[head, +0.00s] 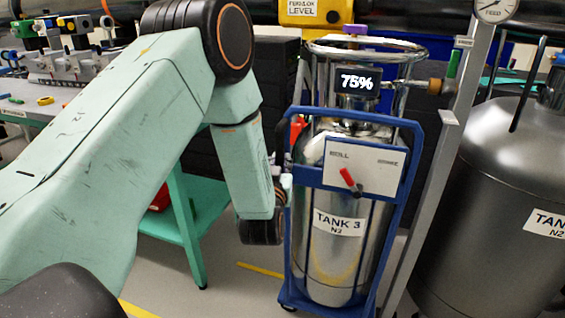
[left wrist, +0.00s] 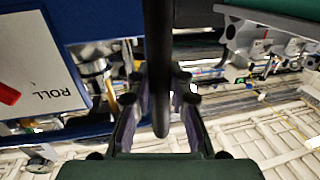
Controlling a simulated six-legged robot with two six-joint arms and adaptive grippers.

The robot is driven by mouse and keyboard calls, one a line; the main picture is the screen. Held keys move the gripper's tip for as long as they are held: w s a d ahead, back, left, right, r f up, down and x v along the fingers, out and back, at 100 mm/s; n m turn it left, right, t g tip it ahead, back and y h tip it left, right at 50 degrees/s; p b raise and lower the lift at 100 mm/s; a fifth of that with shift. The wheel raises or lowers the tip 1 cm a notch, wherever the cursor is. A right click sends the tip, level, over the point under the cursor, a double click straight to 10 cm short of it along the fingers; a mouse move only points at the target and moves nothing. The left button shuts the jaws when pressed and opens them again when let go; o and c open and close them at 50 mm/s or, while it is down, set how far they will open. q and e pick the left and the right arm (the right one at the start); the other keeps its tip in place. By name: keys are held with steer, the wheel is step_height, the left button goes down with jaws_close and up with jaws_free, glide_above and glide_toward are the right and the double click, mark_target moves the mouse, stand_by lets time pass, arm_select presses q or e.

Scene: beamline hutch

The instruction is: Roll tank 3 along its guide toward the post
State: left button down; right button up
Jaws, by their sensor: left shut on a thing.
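Tank 3 (head: 334,250) is a shiny upright cylinder labelled "TANK 3 N2", standing in a blue wheeled frame (head: 404,190). Its display (head: 357,82) reads 75%. A white plate (head: 385,160) on the frame carries a red-knobbed lever (head: 347,175), tilted up toward the word ROLL. My left gripper (head: 284,184) is at the frame's left side, partly hidden by my wrist. In the left wrist view its fingers (left wrist: 158,92) are shut on a dark upright bar (left wrist: 157,40) beside the blue frame. A grey slanted post (head: 432,170) with a FEED gauge stands right of the tank. My right gripper is not in view.
Another large grey tank (head: 490,200) stands right of the post. A green table (head: 160,222) is at the left, behind my arm. Yellow lines (head: 258,270) mark the grey floor left of the frame. Dark stacked blocks (head: 275,75) stand behind tank 3.

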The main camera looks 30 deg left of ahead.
arm_select(q)
steer(key=shift+s+f, duration=0.1)
stand_by(0.3)
steer(key=c, duration=1.3)
jaws_free()
steer(key=shift+a, duration=0.1)
steer(key=shift+o, duration=0.5)
steer(key=v, duration=1.2)
